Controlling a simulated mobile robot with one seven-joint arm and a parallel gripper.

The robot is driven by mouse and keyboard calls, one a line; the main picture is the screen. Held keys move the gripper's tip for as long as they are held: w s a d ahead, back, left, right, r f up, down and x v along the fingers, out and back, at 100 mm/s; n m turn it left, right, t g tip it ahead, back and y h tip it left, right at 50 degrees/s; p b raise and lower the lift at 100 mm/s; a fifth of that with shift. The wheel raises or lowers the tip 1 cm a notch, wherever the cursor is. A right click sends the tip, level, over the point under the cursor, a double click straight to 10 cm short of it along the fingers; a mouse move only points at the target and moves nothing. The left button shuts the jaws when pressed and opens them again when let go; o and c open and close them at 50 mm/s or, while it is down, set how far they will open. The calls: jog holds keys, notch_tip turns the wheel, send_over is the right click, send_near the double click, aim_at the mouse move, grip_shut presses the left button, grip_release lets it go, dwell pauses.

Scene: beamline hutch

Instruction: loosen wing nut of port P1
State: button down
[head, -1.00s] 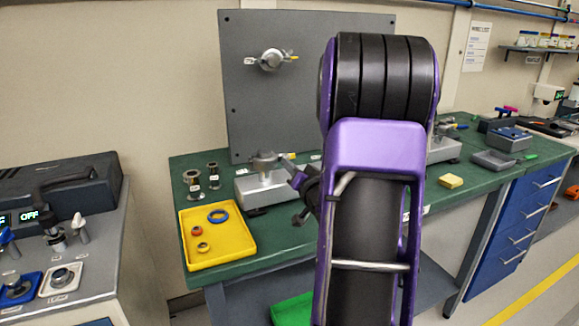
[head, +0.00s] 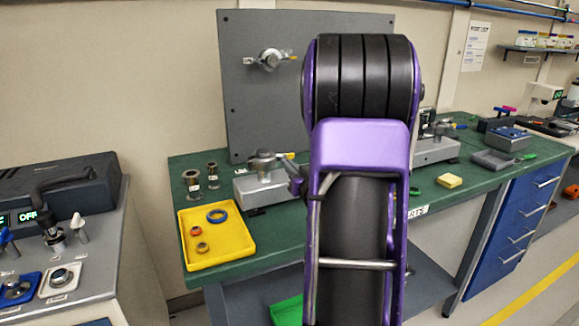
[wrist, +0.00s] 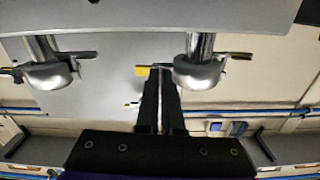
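A silver clamp (head: 262,160) tops a metal block at the bench's left, a yellow-tipped part (head: 289,155) at its right. The wrist view appears upside down; a similar clamp (wrist: 200,74) and yellow piece (wrist: 142,70) show there, apparently the same ones. Another clamp (wrist: 48,74) is at the left of that view. My gripper (wrist: 159,78) has its fingertips beside the yellow piece and the clamp's bolt end. A narrow gap shows between the fingers; whether they grip anything is unclear. My arm hides the gripper in the head view. I cannot read which port is P1.
A grey upright panel (head: 240,105) behind the bench carries another clamp (head: 270,60). A yellow tray (head: 233,252) with rings and two small metal fittings (head: 192,181) are at the bench's left. A second block (head: 432,152) stands right of my arm.

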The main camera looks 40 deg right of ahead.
jog(key=shift+w+r, duration=0.1)
jog(key=shift+r, duration=0.05)
jog(key=c, duration=1)
grip_release()
jog(key=shift+c, duration=0.2)
